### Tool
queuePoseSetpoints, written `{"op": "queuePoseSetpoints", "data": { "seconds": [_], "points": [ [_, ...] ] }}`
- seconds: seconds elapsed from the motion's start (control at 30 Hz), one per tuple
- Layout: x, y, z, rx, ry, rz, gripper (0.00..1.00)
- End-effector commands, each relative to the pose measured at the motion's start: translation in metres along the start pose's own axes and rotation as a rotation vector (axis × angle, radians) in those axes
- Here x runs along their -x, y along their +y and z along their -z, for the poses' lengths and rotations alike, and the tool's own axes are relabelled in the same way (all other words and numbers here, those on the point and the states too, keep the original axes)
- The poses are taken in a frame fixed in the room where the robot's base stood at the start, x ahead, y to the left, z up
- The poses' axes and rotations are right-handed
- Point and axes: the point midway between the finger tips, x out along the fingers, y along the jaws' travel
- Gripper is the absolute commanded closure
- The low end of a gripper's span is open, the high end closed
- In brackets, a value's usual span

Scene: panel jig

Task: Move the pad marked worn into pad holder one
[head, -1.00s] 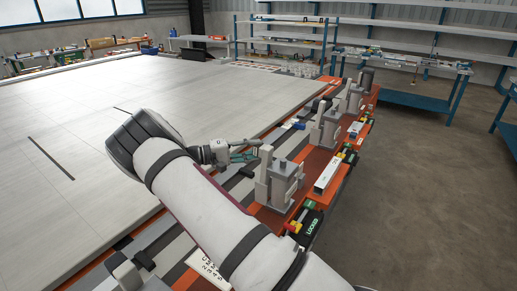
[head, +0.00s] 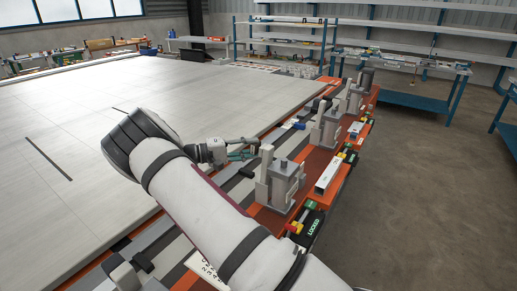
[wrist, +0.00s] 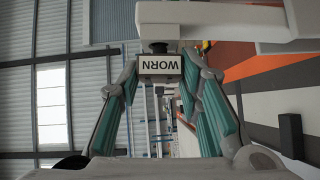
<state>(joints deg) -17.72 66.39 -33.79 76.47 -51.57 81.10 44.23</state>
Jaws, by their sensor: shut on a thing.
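The label appears upside down. A pale grey clamp arm (wrist: 215,27) lies just beyond the pad; I cannot tell whether they touch. In the head view, my gripper (head: 245,154) is at the left side of the nearest full grey clamp stand (head: 285,182). The pad is too small to make out there. No holder number is readable.
More grey clamp stands (head: 326,130) stand along the orange rail (head: 317,164). A black box marked LOCKED (head: 311,222) and a long white-topped block (head: 327,176) lie right of the clamp.

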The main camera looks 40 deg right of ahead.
Motion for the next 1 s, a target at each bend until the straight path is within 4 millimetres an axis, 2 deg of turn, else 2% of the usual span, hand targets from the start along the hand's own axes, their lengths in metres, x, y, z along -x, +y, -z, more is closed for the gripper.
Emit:
{"op": "queuePoseSetpoints", "data": {
  "seconds": [1.0],
  "points": [
    [0.013, 0.000, 0.016, 0.000, 0.001, 0.000, 1.00]
  ]
}}
